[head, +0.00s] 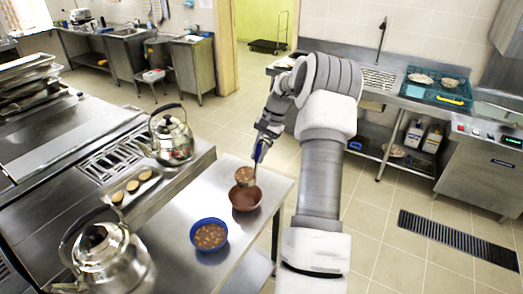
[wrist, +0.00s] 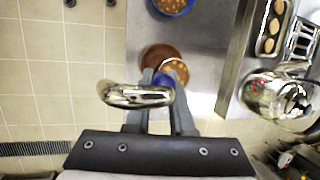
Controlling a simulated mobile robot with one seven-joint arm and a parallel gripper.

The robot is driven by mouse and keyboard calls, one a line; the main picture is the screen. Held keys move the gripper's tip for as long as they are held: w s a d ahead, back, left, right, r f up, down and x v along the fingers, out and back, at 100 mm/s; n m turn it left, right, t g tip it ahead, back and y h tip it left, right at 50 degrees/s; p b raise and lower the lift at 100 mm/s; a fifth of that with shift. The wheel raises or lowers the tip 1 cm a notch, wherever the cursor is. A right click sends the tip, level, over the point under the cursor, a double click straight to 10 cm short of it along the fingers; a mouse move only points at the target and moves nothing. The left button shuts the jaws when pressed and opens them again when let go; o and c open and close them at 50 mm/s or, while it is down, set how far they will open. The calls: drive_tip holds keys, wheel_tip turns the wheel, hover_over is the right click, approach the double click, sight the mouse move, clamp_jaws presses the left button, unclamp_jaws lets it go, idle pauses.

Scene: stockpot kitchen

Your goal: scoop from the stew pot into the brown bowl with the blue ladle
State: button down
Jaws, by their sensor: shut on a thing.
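My gripper (head: 262,142) is shut on the handle of the blue ladle (head: 259,153). The ladle's scoop (head: 244,173) is full of chunky brown stew and appears above the far rim of the brown bowl (head: 245,201). In the wrist view the filled scoop (wrist: 176,71) overlaps the right side of the brown bowl (wrist: 152,54). The visible inside of the bowl looks plain brown; part is hidden by the scoop. The stew pot, a round blue vessel (head: 209,248) holding stew, stands nearer on the same table and also shows in the wrist view (wrist: 172,5).
The steel table (head: 175,207) has free surface around both vessels. A kettle (head: 172,138) stands on the counter left of the table, with a tray of round pieces (head: 135,186) nearby. Another kettle (head: 108,257) is at the front left.

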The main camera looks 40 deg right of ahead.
drive_tip(key=s+a+f+t+h+b, duration=0.2)
drive_tip(key=a+h+b, duration=0.4)
drive_tip(key=a, duration=0.3)
drive_tip(key=shift+s+f+n+h+b, duration=0.4)
drive_tip(key=shift+f+h, duration=0.2)
drive_tip(key=shift+a+b, duration=0.1)
drive_tip(key=shift+b, duration=0.3)
drive_tip(key=shift+s+a+f+t+h+b, duration=0.15)
drive_tip(key=shift+a+t+h+b, duration=0.15)
drive_tip(key=shift+b, duration=0.9)
drive_tip(key=shift+a+f+b, duration=0.15)
drive_tip(key=shift+f+b, duration=0.05)
drive_tip(key=shift+b, duration=1.05)
drive_tip(key=b, duration=0.3)
drive_tip(key=a+f+h+b, duration=0.1)
drive_tip(key=b, duration=0.3)
drive_tip(key=shift+s+f+t, duration=0.15)
drive_tip(key=shift+s+t, duration=0.05)
drive_tip(key=shift+t, duration=0.1)
drive_tip(key=b, duration=0.2)
drive_tip(key=shift+a+f+h+b, duration=0.15)
drive_tip(key=shift+f+h+b, duration=0.15)
drive_tip(key=shift+b, duration=0.1)
